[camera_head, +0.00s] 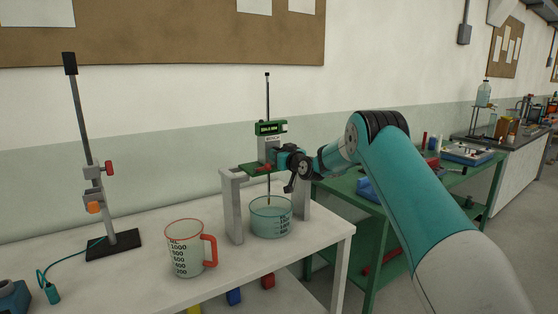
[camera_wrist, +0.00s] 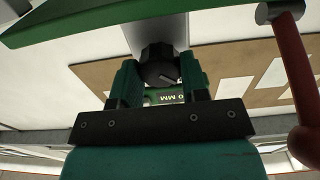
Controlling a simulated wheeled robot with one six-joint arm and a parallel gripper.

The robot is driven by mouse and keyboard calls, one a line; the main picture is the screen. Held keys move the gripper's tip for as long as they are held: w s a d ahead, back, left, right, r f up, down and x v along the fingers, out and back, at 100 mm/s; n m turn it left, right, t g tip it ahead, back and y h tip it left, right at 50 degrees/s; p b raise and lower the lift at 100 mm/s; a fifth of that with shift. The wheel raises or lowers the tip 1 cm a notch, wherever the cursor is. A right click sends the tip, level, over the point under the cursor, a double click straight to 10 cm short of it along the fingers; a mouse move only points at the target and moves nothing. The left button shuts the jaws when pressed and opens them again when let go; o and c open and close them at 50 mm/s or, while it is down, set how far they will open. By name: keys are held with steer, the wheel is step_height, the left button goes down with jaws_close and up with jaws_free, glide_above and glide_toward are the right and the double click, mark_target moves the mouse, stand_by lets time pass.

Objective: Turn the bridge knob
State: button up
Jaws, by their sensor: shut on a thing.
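The bridge stands on the white table, with grey posts (camera_head: 232,207) and a green crosspiece (camera_head: 252,169). A gauge with a green display head (camera_head: 270,127) and a tall thin rod rises above it. My gripper (camera_head: 283,156) reaches in from the right at the grey body just below the display. In the wrist view, the dark round bridge knob (camera_wrist: 158,64) with a pale pointer line sits between the two teal fingers of my gripper (camera_wrist: 158,80), which are shut on it. In the head view the knob is hidden by my gripper.
A glass beaker (camera_head: 271,219) stands under the bridge. A measuring jug with red handle (camera_head: 190,250) stands in front. A clamp stand (camera_head: 112,242) is at the left. In the wrist view, a red-brown rod (camera_wrist: 296,75) hangs close at right and a green plate (camera_wrist: 80,20) spans the top.

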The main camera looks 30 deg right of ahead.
steer(key=shift+m+b, duration=0.65)
steer(key=shift+m, duration=0.75)
steer(key=o, duration=0.9)
steer(key=shift+o, duration=0.2)
steer(key=shift+s, duration=0.1)
steer(key=s+b, duration=0.7)
steer(key=s, duration=1)
steer(key=shift+s+d, duration=0.15)
steer(key=shift+d, duration=0.15)
